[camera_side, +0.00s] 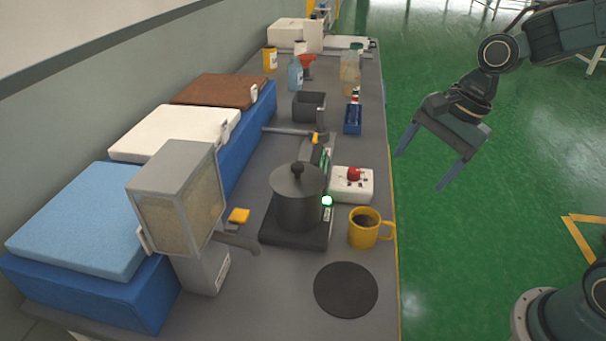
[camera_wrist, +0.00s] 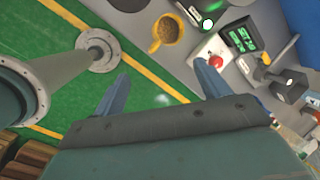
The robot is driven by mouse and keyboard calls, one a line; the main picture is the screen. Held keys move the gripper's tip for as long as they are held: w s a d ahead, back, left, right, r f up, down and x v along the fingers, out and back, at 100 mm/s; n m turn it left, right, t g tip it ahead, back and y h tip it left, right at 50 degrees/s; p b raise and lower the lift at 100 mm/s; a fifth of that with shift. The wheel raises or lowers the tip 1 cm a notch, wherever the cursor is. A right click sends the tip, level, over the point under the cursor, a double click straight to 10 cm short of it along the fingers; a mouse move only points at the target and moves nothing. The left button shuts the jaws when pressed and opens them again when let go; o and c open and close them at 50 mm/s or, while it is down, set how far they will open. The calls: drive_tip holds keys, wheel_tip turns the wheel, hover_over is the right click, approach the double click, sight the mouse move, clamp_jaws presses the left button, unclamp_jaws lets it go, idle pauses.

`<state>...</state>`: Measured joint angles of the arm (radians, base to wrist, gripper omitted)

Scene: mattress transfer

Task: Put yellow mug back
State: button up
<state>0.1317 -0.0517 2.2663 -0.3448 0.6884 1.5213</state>
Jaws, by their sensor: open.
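The yellow mug (camera_side: 364,228) stands upright on the grey bench near its right edge, with dark contents inside and its handle towards the right. It also shows in the wrist view (camera_wrist: 165,35) at the top, with brown contents. A round black mat (camera_side: 346,290) lies bare on the bench, in front of the mug and apart from it. My gripper (camera_side: 420,171) is open and empty, over the green floor to the right of the bench, away from the mug. Its two blue fingers also show in the wrist view (camera_wrist: 160,85), spread apart.
A grey lidded pot (camera_side: 298,200) stands on a dark base left of the mug. A white box with a red button (camera_side: 351,184) sits just behind the mug. Space between my gripper and the mug looks clear.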

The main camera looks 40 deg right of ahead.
drive_tip(key=s+d+r+n+t+h, duration=0.1)
drive_tip(key=s+r+n, duration=0.2)
drive_tip(key=s+n, duration=0.4)
drive_tip(key=s+d+r+n+t+h, duration=0.1)
drive_tip(key=s+d+r+n+t, duration=0.1)
drive_tip(key=s+n, duration=0.5)
drive_tip(key=shift+s+r+n+h, duration=0.2)
drive_tip(key=shift+r+n+h, duration=0.1)
drive_tip(key=shift+r+n, duration=0.65)
